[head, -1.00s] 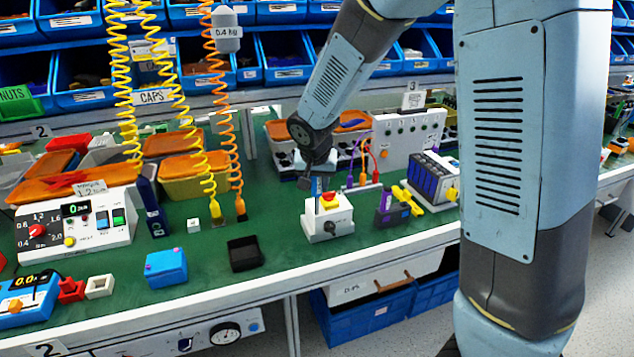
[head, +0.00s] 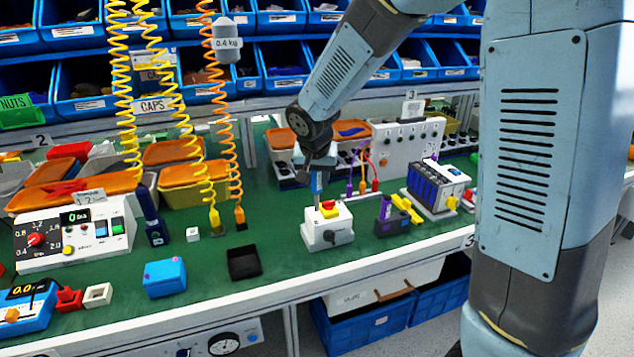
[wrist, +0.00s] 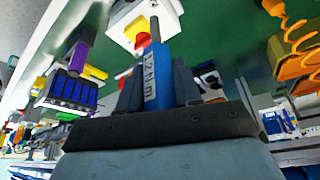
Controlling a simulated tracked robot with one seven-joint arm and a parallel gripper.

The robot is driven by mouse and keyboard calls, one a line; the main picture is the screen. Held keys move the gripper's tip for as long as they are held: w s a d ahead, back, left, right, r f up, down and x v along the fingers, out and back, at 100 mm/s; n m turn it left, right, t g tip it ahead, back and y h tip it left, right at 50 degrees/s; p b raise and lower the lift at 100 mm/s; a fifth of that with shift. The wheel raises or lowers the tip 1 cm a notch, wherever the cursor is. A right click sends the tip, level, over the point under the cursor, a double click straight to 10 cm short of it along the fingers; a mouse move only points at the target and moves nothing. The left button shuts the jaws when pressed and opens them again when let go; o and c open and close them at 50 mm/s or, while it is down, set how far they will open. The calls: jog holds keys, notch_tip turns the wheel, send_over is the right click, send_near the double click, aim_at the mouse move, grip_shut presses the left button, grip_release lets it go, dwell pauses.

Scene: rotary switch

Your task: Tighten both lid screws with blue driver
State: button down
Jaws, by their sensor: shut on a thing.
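My gripper (head: 318,160) is shut on the blue driver (head: 317,183), which hangs upright with its metal shaft pointing down. In the wrist view the driver (wrist: 157,82) sits between the two dark fingers and bears a label that seems to read 1.2 N·m. The lid screws are too small to make out.
A black tray (head: 244,263) and a blue box (head: 164,278) lie to the left. Coiled cords (head: 230,120) hang at the back left. Bare bench lies in front of the switch box.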

jog(key=shift+r, duration=1.1)
